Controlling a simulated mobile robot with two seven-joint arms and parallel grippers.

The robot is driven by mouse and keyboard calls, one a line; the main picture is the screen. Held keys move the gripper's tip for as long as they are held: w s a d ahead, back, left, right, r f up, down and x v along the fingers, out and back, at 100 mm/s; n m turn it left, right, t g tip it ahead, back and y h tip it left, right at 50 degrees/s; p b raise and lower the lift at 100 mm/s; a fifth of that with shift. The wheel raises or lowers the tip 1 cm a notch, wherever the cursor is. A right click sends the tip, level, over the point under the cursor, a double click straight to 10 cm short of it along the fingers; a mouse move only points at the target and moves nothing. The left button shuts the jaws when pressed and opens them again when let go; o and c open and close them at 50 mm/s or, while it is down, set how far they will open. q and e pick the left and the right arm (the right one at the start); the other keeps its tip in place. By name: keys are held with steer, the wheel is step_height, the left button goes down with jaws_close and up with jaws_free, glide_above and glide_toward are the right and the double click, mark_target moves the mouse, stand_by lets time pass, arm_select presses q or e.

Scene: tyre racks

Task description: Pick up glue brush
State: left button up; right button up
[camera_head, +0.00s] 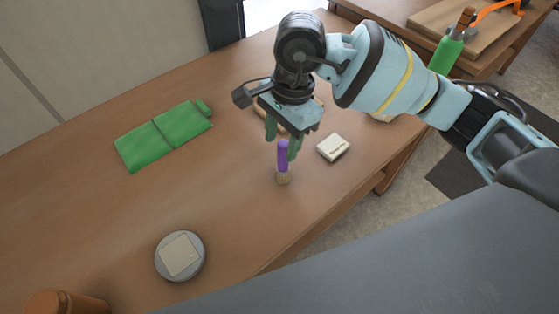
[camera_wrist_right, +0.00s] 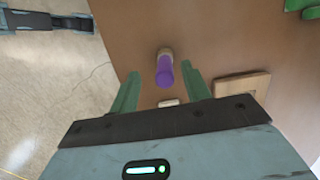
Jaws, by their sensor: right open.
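The glue brush (camera_head: 283,157) has a purple handle and a pale tan lower end. It stands upright on the brown table, handle up. My right gripper (camera_head: 282,141) comes down over it from above, with green fingers open. In the right wrist view the purple handle (camera_wrist_right: 165,72) shows between and a little beyond the two open fingers of the right gripper (camera_wrist_right: 160,78). I see no clear grip on it. My left gripper is not in view.
A small cream block (camera_head: 333,147) lies right of the brush, near the table edge. A green bottle (camera_head: 445,52) stands on another table.

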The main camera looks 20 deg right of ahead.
mark_target(280, 173)
steer(key=shift+w+d+r, duration=0.2)
steer(key=shift+w+d, duration=0.15)
steer(key=shift+d, duration=0.5)
steer(key=shift+a+f, duration=0.15)
steer(key=shift+f, duration=0.35)
steer(key=shift+a+f, duration=0.15)
steer(key=shift+f, duration=0.35)
steer(key=shift+s+a+f+p, duration=0.1)
steer(key=shift+a+f+p, duration=0.1)
steer(key=shift+f, duration=1.25)
steer(key=shift+a+f+p, duration=0.1)
steer(key=shift+a+f, duration=0.05)
steer(key=shift+f, duration=1.25)
jaws_close()
steer(key=shift+r, duration=0.1)
